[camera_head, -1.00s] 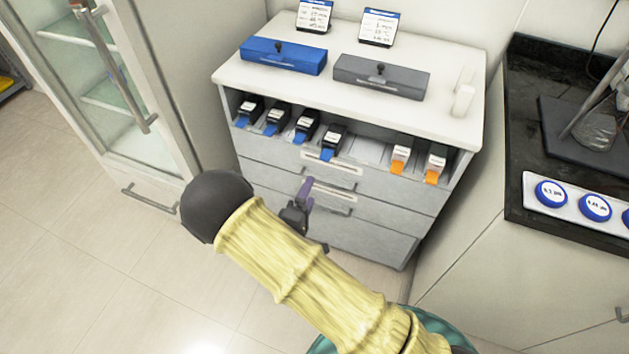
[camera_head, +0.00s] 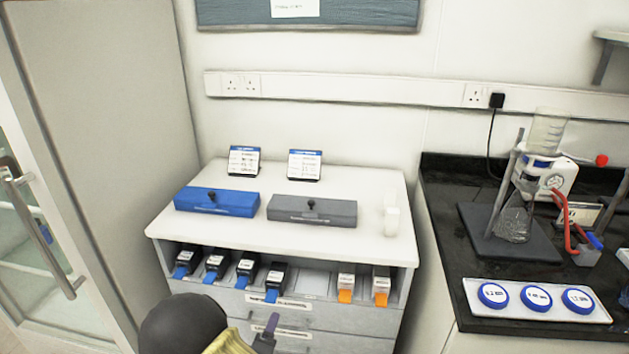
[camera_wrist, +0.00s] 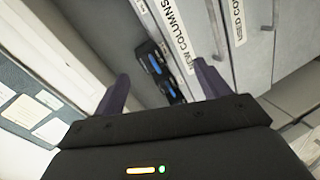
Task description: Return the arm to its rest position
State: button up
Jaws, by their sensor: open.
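My arm (camera_head: 185,325) shows at the bottom of the head view, with a dark rounded joint and a yellow sleeve, in front of the drawer cabinet. My gripper (camera_wrist: 160,92) is open in the wrist view, with its two purple fingers apart and nothing between them. In the head view only a small purple part of it shows at the bottom, in front of the drawers. Its fingers point toward the cabinet front, where labels reading "NEW COLUMNS" and "USED CO..." show in the wrist view.
The white cabinet (camera_head: 370,190) carries a blue box (camera_head: 217,203), a grey box (camera_head: 312,212) and two label cards. Its open shelf holds black cartridges with blue tabs and two white ones with orange tabs. A dark bench (camera_head: 440,205) with glassware stands right; a glass-door cabinet stands left.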

jog(key=w+d+r+m+g+y, duration=0.25)
jog(key=d+r+m+g, duration=0.45)
jog(key=d, duration=0.4)
jog(key=s+d+r+m+g, duration=0.3)
jog(key=s+d+r, duration=0.1)
jog(key=s+d, duration=0.35)
jog(key=s+d+r+m+g, duration=0.2)
jog(key=s+d+r+m, duration=0.15)
jog(key=s+d, duration=0.45)
notch_tip(320, 180, up, 18)
jog(key=p, duration=1.9)
jog(key=shift+w+d+r, duration=0.2)
jog(key=shift+w+d, duration=0.1)
jog(key=shift+w, duration=0.15)
